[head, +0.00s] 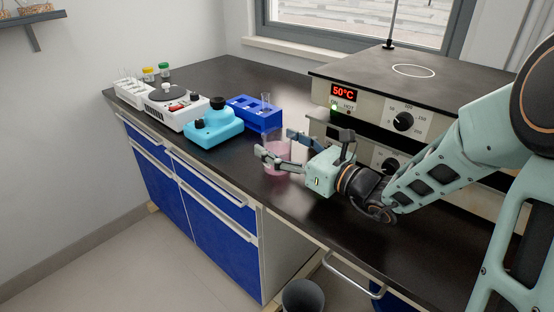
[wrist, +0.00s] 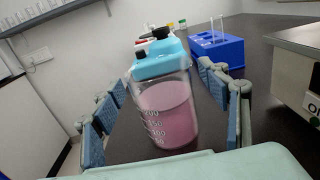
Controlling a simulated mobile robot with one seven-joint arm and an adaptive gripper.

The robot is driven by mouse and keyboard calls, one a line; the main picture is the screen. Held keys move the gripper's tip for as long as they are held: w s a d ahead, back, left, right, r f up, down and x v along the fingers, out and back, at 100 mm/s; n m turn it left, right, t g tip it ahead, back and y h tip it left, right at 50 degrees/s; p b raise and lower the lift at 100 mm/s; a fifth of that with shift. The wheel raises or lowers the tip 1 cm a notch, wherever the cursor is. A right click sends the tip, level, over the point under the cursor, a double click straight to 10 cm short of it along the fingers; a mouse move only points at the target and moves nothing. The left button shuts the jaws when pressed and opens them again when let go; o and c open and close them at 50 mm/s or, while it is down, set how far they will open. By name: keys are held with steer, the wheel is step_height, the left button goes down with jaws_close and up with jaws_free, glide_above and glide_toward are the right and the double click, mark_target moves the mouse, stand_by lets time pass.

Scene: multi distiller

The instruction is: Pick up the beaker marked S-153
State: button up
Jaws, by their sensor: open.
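A clear glass beaker (head: 277,163) with pink liquid stands on the dark bench top. In the wrist view the beaker (wrist: 166,115) shows white volume marks; no S-153 label can be read. My gripper (head: 276,147) is open around the beaker, with one finger on each side. In the wrist view there is a visible gap between the beaker and each finger of my gripper (wrist: 160,105). In the head view the fingers partly cover the beaker.
A cyan device (head: 213,124) and a blue tube rack (head: 255,114) stand behind the beaker. A white instrument (head: 177,107) is farther left. A hotplate stack reading 50°C (head: 344,91) stands to the right. The bench's front edge is close to the beaker.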

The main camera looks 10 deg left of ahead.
steer(key=shift+w+a, duration=0.15)
steer(key=shift+a, duration=0.1)
steer(key=c, duration=1.4)
steer(key=shift+c, duration=0.7)
steer(key=shift+r+p, duration=0.3)
